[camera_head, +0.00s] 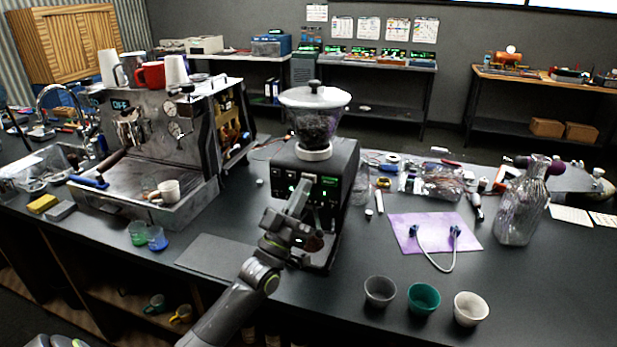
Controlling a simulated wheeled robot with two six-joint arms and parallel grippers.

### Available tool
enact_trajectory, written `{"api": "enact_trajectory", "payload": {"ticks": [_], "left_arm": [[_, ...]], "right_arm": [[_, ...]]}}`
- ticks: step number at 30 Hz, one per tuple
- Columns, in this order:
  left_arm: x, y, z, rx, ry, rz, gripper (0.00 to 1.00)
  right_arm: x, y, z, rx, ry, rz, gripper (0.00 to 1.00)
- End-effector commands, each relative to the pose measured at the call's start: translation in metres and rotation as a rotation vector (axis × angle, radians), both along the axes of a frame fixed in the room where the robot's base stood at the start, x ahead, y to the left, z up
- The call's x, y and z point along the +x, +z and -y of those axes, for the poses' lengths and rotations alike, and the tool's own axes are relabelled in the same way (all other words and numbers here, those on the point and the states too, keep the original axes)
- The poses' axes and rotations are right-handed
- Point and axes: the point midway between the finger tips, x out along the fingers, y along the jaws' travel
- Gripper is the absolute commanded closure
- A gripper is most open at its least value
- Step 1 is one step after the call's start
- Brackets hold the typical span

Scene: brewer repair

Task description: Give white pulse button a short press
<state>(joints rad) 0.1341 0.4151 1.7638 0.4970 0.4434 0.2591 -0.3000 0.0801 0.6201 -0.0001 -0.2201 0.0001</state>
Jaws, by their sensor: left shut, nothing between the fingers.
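The grinder (345,160) is a dark box with a clear bean hopper (315,122) under a white lid. It stands at the middle of the counter. Its front panel has a small green-lit display (329,181) and small lit buttons. I cannot make out for certain which is the white pulse button, and part of the panel is hidden behind my gripper. My left gripper (301,190) is shut and empty, its tips at the upper front panel, just left of the display. Whether they touch a button I cannot tell. My right gripper is not in view.
An espresso machine (190,135) stands left of the grinder. Three cups, grey (380,291), teal (423,299) and white (470,308), stand at the front right. A purple mat (408,218) with a cable and a glass bottle (520,210) are at the right.

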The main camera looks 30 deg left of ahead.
Motion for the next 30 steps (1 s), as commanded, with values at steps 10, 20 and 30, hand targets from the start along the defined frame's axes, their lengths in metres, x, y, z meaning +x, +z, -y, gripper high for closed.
{"api": "enact_trajectory", "payload": {"ticks": [10, 20, 30], "left_arm": [[-0.004, 0.0, 0.001, 0.0, 0.0, 0.001, 1.0], [-0.029, 0.001, 0.007, -0.001, 0.001, 0.0, 1.0], [-0.052, 0.0, 0.013, 0.0, 0.0, 0.0, 1.0]], "right_arm": [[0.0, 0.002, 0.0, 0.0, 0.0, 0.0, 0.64], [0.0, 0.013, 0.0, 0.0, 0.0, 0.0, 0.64], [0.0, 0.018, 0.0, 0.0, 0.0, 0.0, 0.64]]}}
